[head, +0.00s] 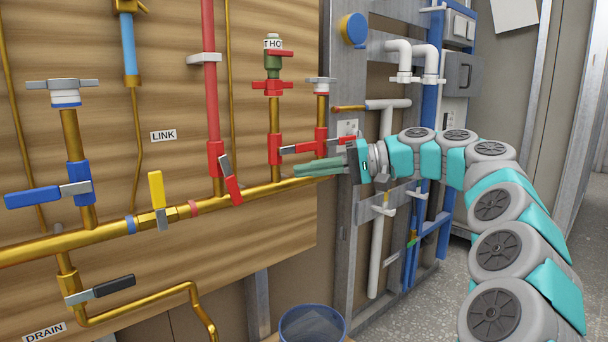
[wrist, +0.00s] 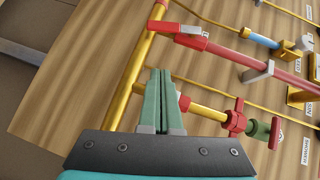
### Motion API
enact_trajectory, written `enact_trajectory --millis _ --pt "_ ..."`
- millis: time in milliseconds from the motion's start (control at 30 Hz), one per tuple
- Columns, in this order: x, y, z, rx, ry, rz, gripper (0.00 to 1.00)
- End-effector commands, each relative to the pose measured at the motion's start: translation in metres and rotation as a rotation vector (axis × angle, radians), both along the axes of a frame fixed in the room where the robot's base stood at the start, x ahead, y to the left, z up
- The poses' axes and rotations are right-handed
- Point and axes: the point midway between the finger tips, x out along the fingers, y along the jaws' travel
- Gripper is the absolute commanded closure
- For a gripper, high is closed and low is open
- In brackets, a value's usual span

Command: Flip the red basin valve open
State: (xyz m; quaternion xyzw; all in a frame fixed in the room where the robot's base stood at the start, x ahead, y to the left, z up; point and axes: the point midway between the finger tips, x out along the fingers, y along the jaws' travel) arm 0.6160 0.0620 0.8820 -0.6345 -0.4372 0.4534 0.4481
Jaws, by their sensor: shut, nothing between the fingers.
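The red basin valve (head: 321,142) sits on the short brass riser at the right end of the board in the head view, under a white-capped fitting. In the wrist view the closed fingers (wrist: 160,75) point toward the brass main pipe, and I cannot make out the basin valve there.
Another red valve (head: 227,178) hangs its lever down on the red pipe to the left. A brass riser with a red fitting (head: 273,88) stands between. Blue (head: 48,194), yellow (head: 157,190) and black (head: 100,290) levers are further left. A blue bucket (head: 312,325) stands below.

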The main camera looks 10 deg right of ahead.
Motion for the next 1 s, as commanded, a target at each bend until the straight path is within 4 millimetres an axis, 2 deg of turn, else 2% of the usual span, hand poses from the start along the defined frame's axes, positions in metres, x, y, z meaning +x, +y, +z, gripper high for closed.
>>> enact_trajectory --millis 100,400,700,1000 --pt "0.003 0.025 -0.006 -0.001 0.003 0.009 1.0" --pt "0.011 0.078 -0.017 -0.001 0.003 0.005 1.0" --pt "-0.004 0.098 -0.023 0.0 0.002 0.004 1.0" --pt "-0.007 0.104 -0.025 -0.001 0.002 0.003 1.0"
